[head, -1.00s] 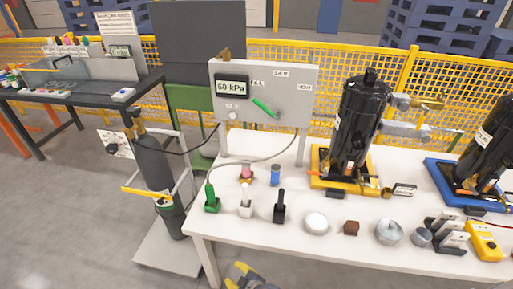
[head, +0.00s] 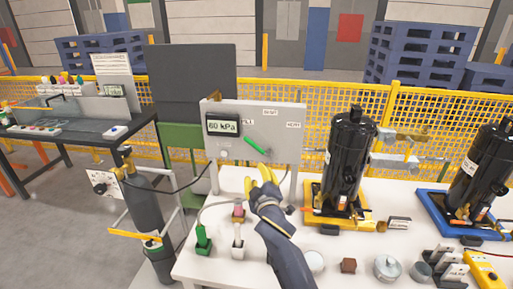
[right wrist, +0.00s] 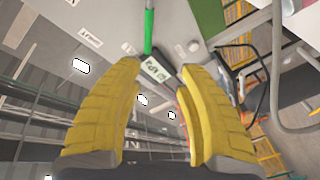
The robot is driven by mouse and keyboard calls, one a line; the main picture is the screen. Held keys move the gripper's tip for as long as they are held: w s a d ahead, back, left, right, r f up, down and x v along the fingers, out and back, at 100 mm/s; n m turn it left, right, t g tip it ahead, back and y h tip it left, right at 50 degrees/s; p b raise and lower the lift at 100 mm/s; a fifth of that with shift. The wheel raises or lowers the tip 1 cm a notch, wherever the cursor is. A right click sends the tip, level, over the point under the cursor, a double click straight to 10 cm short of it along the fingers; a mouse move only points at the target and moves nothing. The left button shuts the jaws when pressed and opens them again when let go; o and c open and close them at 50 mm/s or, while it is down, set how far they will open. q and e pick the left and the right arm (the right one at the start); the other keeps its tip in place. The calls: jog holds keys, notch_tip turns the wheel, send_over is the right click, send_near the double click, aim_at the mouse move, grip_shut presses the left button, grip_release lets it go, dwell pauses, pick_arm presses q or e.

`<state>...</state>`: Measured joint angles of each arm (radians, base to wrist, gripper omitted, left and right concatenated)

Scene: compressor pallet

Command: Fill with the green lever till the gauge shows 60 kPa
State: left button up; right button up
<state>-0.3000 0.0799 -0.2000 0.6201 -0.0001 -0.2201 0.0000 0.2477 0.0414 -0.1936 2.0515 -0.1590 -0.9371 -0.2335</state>
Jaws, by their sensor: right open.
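The grey panel (head: 280,120) stands upright at the back of the white table. Its gauge display (head: 223,125) reads 60 kPa. The green lever (head: 255,145) lies slanted on the panel, its upper-left end below the FILL label. My right gripper (head: 264,178), with yellow fingers, is in front of and below the lever, apart from it. The right wrist view shows its fingers (right wrist: 158,75) open and empty, with the green lever (right wrist: 149,32) beyond their tips. My left gripper is not in view.
A black compressor (head: 347,165) on a yellow base stands right of the panel, and another (head: 480,170) on a blue base further right. A gas cylinder (head: 147,205) stands at the left. Small fixtures, including a green one (head: 203,243), stand along the table's front.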

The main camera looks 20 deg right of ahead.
aim_at(255, 146)
jog(key=shift+h, duration=0.3)
jog(key=w+d, duration=0.1)
jog(key=w, duration=0.4)
jog(key=w+d+r, duration=0.1)
jog(key=w, duration=0.5)
jog(key=w+d, duration=0.2)
jog(key=w, duration=0.4)
jog(key=shift+w+r, duration=0.15)
jog(key=shift+w, duration=0.05)
grip_shut()
